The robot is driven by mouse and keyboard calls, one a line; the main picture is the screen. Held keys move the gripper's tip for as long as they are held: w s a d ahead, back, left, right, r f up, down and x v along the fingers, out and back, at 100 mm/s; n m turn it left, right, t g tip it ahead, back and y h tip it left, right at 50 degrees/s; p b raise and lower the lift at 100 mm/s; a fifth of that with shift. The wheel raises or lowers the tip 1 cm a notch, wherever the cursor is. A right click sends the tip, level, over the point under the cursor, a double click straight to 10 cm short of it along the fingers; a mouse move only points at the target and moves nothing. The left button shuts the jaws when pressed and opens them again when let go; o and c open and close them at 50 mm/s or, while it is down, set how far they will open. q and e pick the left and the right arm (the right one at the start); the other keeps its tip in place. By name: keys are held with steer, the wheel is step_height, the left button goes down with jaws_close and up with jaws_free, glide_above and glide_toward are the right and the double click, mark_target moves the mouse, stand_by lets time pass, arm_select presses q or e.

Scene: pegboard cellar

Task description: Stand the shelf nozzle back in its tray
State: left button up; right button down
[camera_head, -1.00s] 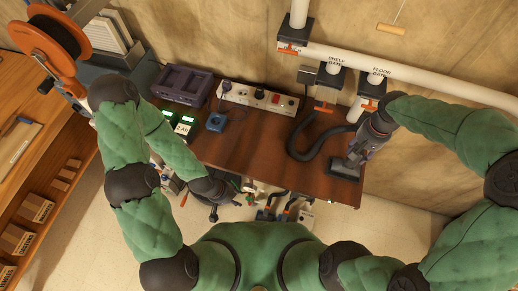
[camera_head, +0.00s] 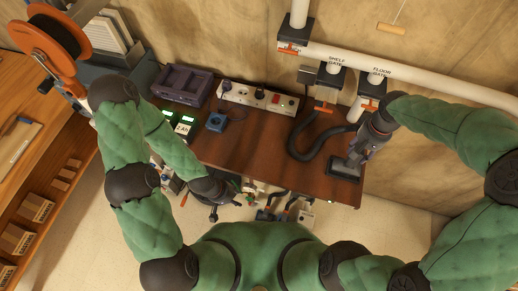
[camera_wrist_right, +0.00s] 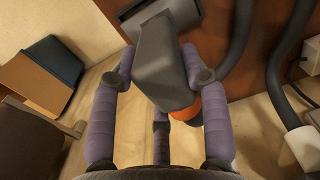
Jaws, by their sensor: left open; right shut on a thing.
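The shelf nozzle (camera_head: 357,152) is a grey tool on a black ribbed hose, at the right end of the brown desk. My right gripper (camera_head: 364,144) is shut on it. In the right wrist view the nozzle (camera_wrist_right: 168,72) is a grey tapered body between the purple fingers (camera_wrist_right: 160,75), with an orange part low beside it. A dark grey tray (camera_head: 343,172) lies at the desk's front right, directly below the nozzle's lower end. I cannot tell whether the nozzle touches it. My left gripper (camera_head: 226,193) is open and empty near the desk's front edge.
The hose (camera_head: 302,150) curls over the desk to the shelf gate pipe (camera_head: 328,85). The desk's middle is clear.

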steer(key=shift+f+b, duration=0.95)
steer(key=shift+f, duration=0.4)
stand_by(2.1)
steer(key=c, duration=0.5)
jaws_free()
steer(key=shift+c, duration=0.2)
steer(key=shift+o, duration=0.3)
steer(key=o, duration=0.4)
steer(key=shift+r+p, duration=2.65)
steer(key=shift+r, duration=0.9)
steer(key=shift+f, duration=0.1)
